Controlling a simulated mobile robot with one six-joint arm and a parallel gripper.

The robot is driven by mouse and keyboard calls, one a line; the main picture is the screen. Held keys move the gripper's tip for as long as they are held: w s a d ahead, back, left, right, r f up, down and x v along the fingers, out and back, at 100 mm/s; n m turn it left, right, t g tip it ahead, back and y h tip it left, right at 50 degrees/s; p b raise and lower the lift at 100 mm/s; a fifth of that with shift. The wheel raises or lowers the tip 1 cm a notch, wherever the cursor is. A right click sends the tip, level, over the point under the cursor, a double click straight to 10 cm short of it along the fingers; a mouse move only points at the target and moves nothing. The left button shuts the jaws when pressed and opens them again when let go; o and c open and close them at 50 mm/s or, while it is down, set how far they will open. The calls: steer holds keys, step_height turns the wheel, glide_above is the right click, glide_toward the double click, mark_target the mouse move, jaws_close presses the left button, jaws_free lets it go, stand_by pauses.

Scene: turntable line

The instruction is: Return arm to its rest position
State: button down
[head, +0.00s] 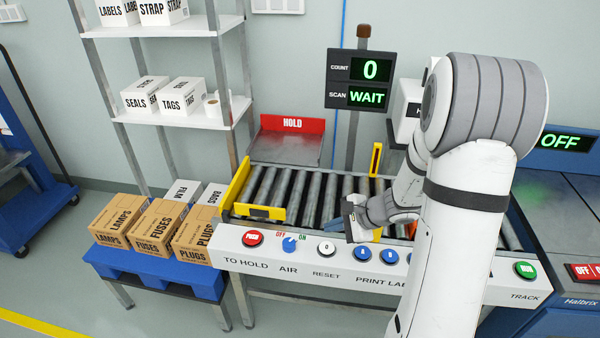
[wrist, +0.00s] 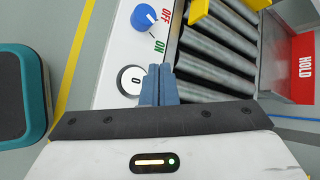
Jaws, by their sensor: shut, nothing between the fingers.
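My gripper (head: 352,229) is over the front edge of the roller conveyor (head: 300,195) in the head view, just behind the button panel. In the wrist view my gripper (wrist: 160,70) has its two blue-grey fingers together with nothing between them. The white reset button (wrist: 130,80) and the blue air knob (wrist: 147,17) lie just left of the fingertips. My arm covers the right part of the panel and conveyor in the head view.
The button panel (head: 300,268) runs along the conveyor's front. Boxes of lamps, fuses and plugs stand on a blue stand (head: 150,268) at left, beside a shelf (head: 185,117). The red hold tray (head: 293,125) is behind. A count display (head: 361,80) reads 0 and WAIT.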

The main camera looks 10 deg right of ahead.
steer(key=s+a+r+n+g+h+p, duration=0.1)
steer(key=s+a+r+n+g+h, duration=0.15)
steer(key=s+r+n, duration=0.4)
steer(key=s+a+r+n+g+h+p, duration=0.1)
steer(key=s+a+r+n, duration=0.2)
steer(key=s+r+n, duration=0.35)
steer(key=s+d+r+n+h+p, duration=0.1)
steer(key=s+d+r+n+h, duration=0.2)
steer(key=s, duration=0.4)
steer(key=shift+s+d+r+t+h, duration=0.25)
steer(key=shift+r+t+h, duration=0.15)
steer(key=shift+r, duration=0.3)
